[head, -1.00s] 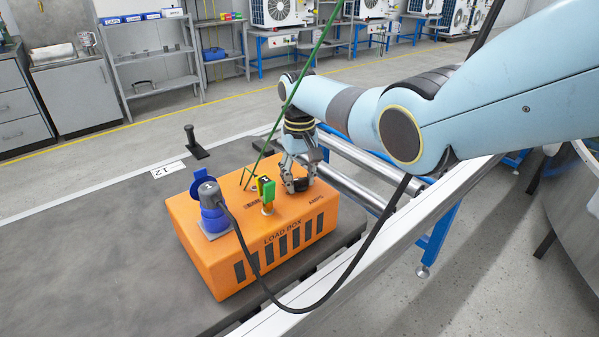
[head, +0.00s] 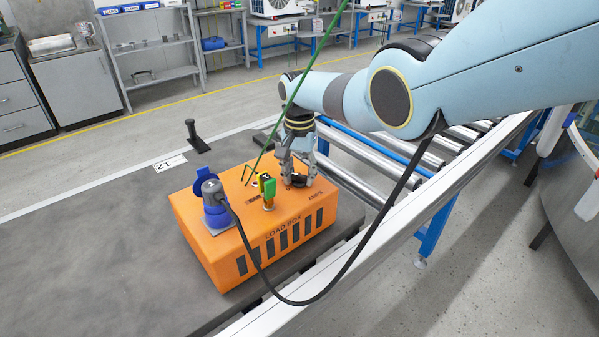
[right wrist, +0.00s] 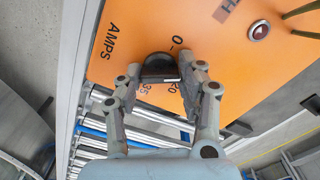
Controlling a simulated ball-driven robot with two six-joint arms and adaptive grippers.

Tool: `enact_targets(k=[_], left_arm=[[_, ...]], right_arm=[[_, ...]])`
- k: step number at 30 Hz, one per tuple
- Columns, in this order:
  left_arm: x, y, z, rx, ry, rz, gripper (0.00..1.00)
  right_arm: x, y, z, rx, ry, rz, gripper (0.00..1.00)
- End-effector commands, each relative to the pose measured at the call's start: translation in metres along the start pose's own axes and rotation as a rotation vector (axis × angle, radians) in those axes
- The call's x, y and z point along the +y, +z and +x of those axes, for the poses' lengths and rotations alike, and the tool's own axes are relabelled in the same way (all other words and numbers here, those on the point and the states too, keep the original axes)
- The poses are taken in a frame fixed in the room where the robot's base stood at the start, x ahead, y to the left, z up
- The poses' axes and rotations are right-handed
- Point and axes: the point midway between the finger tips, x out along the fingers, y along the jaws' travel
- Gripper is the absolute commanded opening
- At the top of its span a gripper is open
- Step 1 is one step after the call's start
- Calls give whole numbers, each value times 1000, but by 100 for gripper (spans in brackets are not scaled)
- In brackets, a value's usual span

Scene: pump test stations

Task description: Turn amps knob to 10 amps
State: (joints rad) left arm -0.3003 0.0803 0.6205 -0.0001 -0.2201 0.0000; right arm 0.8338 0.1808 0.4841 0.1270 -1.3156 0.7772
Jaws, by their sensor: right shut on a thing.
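The orange load box (head: 215,250) sits on the dark table, with "AMPS" printed near its right end. The black amps knob (head: 299,181) is on its top face. My right gripper (head: 297,176) reaches down from above, its fingers shut on the knob from both sides. In the right wrist view, the knob (right wrist: 157,66) sits between the fingertips (right wrist: 160,76). Printed marks 0, 20 and 35 show around it; the fingers hide part of the scale. A pale line shows on the knob's lower edge, but I cannot tell its exact setting. My left gripper is out of view.
A blue socket with a grey plug (head: 213,195) stands on the box's left end, its black cable (head: 320,296) looping in front and up to the right. A green and yellow clip (head: 268,187) stands left of my gripper. A roller conveyor (head: 385,160) lies behind.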

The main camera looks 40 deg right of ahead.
Motion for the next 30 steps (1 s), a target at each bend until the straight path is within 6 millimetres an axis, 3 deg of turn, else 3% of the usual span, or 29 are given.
enact_targets(k=[16,17,21,22,30], left_arm=[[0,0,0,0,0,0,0],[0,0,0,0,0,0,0],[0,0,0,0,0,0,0],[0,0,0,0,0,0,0],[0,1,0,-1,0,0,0]], right_arm=[[0,0,0,1,0,27,6],[0,0,0,1,0,27,40],[0,0,0,1,0,27,58],[0,0,0,1,0,27,62],[0,0,0,0,0,26,62]])
